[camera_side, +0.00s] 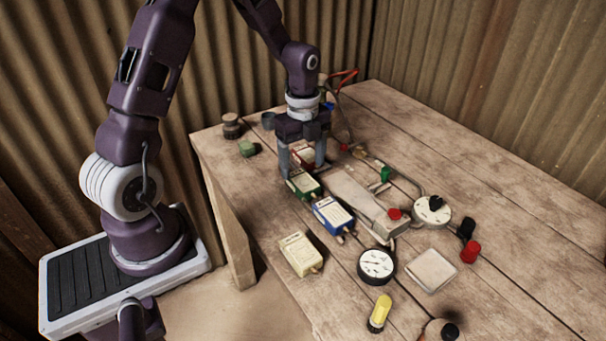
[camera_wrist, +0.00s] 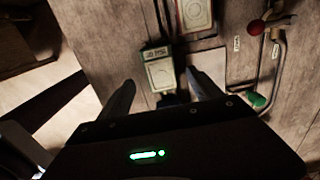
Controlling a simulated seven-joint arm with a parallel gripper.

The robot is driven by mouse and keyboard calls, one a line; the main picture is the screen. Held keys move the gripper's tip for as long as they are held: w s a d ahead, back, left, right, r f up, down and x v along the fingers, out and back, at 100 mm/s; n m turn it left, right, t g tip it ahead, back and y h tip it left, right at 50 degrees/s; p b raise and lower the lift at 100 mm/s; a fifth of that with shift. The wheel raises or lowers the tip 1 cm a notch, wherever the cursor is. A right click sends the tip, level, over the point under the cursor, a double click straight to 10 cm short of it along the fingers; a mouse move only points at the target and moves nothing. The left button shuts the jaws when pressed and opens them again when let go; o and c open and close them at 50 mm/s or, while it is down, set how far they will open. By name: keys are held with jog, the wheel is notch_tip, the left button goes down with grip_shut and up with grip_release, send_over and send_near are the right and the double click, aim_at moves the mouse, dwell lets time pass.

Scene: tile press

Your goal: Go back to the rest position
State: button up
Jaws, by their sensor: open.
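My gripper (camera_side: 302,168) is open and points down over the left part of the table in the side view. Its fingers stand close to a red-labelled box (camera_side: 304,155) and a green-labelled box (camera_side: 304,186). In the wrist view the two fingertips (camera_wrist: 160,82) are spread apart with nothing gripped between them. The green-labelled box (camera_wrist: 160,72) lies just beyond them, and the red-labelled box (camera_wrist: 195,13) is farther off. I cannot tell the exact height of the fingertips above the table.
A blue-labelled box (camera_side: 333,215) and a cream box (camera_side: 300,253) lie nearer the front. A grey plate with a red button (camera_side: 395,213), a black-rimmed gauge (camera_side: 376,265), a pale square tile (camera_side: 432,270) and a green block (camera_side: 248,148) also lie about.

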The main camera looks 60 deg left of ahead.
jog(key=s+d+r+n+t+y, duration=0.1)
jog(key=s+d+r+n, duration=0.2)
jog(key=r, duration=0.4)
jog(key=s+d+r+n+t, duration=0.1)
jog(key=s+d+r+n, duration=0.25)
jog(key=r, duration=0.35)
jog(key=s+d+r+n+t, duration=0.1)
jog(key=s+d+r+n, duration=0.2)
jog(key=s+n, duration=0.2)
jog(key=s+d+r+n+t+h, duration=0.1)
jog(key=s+d+r+n+t, duration=0.1)
jog(key=s+n, duration=0.4)
jog(key=s+d+r, duration=0.1)
jog(key=s, duration=0.1)
jog(key=shift+s+t, duration=0.3)
jog(key=shift+s, duration=0.05)
jog(key=shift+d+r+n, duration=0.1)
jog(key=shift+n, duration=0.15)
